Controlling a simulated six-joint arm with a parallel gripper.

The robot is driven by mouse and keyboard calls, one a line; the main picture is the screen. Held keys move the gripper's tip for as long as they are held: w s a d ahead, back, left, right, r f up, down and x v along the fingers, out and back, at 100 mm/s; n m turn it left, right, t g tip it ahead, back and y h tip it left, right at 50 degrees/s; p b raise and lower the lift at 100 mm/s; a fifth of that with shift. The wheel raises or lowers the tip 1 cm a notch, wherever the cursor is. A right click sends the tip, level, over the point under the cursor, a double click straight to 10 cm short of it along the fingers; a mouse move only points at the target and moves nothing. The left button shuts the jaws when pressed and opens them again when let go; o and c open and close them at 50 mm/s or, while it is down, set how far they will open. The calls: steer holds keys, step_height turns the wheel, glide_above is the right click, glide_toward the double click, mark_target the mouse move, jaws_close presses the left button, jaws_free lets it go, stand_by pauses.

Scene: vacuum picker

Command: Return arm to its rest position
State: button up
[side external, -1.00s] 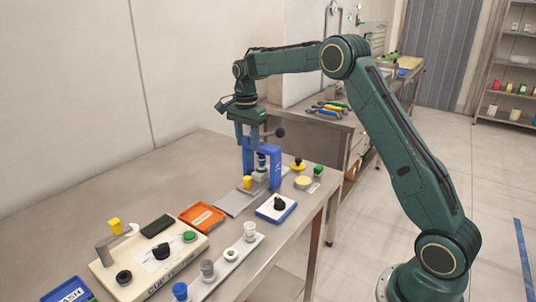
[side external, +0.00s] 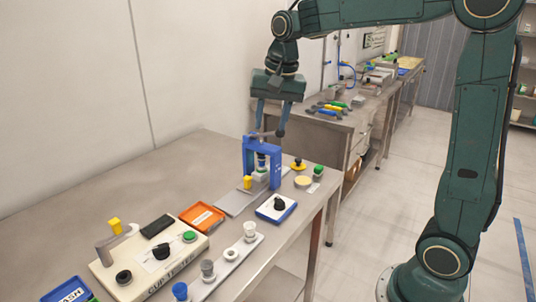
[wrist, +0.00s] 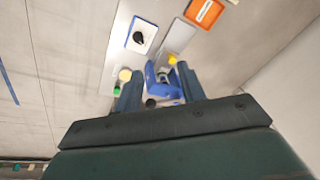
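My gripper (side external: 271,124) hangs over the blue press frame (side external: 262,162) at the table's far right end. Its two fingers are apart with nothing seen between them. In the wrist view the spread fingers of my gripper (wrist: 160,90) frame the blue press (wrist: 160,83) beyond them. The fingertips look close to the top of the press in the side view, but I cannot tell the exact gap. My arm is raised and bent above the table's far end.
The cup tester box (side external: 150,262), an orange tray (side external: 202,217), a rack with several cups (side external: 208,270) and a black-knobbed panel (side external: 277,207) stand on the table. A second bench (side external: 345,117) with tools lies behind.

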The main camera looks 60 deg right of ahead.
steer(key=s+a+f+n+t, duration=0.1)
steer(key=s+a+n, duration=0.2)
steer(key=s, duration=0.8)
steer(key=s+a+f+n+t, duration=0.2)
steer(key=s+n, duration=0.5)
steer(key=s, duration=0.4)
steer(key=shift+a+f, duration=0.2)
steer(key=shift+a, duration=0.25)
